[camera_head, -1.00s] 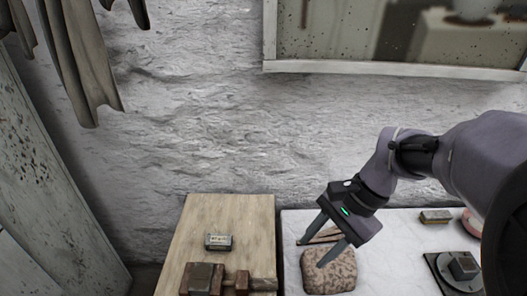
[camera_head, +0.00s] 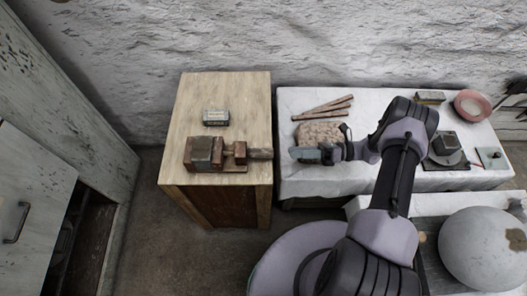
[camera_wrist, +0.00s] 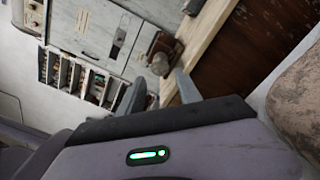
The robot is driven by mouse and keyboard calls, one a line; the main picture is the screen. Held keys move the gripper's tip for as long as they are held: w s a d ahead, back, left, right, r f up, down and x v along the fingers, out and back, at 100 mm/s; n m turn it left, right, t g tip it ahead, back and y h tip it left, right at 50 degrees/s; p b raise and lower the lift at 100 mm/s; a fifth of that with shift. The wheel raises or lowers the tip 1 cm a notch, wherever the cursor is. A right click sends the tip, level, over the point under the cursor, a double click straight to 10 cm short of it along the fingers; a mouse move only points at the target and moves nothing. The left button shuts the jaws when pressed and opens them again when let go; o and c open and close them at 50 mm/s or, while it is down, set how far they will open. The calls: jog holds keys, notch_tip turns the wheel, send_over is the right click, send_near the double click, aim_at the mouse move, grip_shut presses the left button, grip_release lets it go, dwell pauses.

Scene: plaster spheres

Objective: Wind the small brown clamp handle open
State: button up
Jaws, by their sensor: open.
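The small brown clamp (camera_head: 215,153) lies on top of the wooden cabinet (camera_head: 222,88), near its front right. Its handle (camera_head: 260,154) points right and reaches the cabinet's right edge. My gripper (camera_head: 293,154) is just right of the handle, pointing left at it, apart from it by a small gap. In the wrist view the handle's round end (camera_wrist: 160,64) shows ahead, between the two spread fingers of my gripper (camera_wrist: 157,88). The gripper is open and empty. In the head view its fingers overlap, so their spread is hard to see there.
A small labelled box (camera_head: 215,117) sits behind the clamp. A large plaster sphere (camera_head: 484,249) stands at the lower right.

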aim_at(264, 153)
jog(key=a+b, duration=0.1)
jog(key=a, duration=1)
jog(key=shift+a, duration=0.1)
jog(key=shift+w, duration=0.1)
jog(key=shift+c, duration=0.2)
grip_shut()
